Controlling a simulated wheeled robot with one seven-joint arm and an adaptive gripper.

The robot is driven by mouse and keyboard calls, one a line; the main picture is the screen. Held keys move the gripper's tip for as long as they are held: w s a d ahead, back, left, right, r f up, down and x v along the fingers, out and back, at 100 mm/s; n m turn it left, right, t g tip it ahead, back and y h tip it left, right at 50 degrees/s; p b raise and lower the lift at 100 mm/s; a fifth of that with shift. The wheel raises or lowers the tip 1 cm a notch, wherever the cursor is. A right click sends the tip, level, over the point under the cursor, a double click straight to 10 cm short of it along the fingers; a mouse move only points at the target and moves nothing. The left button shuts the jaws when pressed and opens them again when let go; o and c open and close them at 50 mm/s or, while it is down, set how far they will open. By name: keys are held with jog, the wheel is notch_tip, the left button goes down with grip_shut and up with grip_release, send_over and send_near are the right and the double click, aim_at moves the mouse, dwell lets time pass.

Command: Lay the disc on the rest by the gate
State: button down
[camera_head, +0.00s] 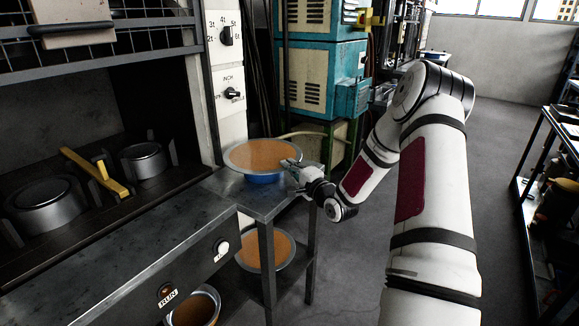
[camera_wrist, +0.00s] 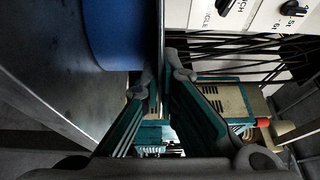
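No plain flat disc stands out. A round piece with a grey rim and orange-brown face (camera_head: 262,156) and a blue underside sits on the grey metal side table (camera_head: 262,202) by the press. Its blue side (camera_wrist: 112,35) fills the upper left of the wrist view. My gripper (camera_head: 290,166) is at the right edge of its rim. In the wrist view my fingertips (camera_wrist: 162,80) lie on either side of the thin rim, seen edge-on, and appear closed on it. I cannot tell which part is the rest.
The press bay at left holds two round grey blocks (camera_head: 142,160) and a yellow bar (camera_head: 92,172). A mesh guard (camera_head: 100,38) hangs above it. More orange-faced round pieces (camera_head: 264,252) sit below the table. A teal cabinet (camera_head: 322,75) stands behind.

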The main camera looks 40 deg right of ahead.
jog(key=c, duration=1.7)
grip_release()
jog(key=shift+s, duration=0.1)
jog(key=s, duration=1.1)
jog(key=shift+s+a+f, duration=0.15)
jog(key=shift+s+a, duration=0.1)
jog(key=shift+s, duration=0.15)
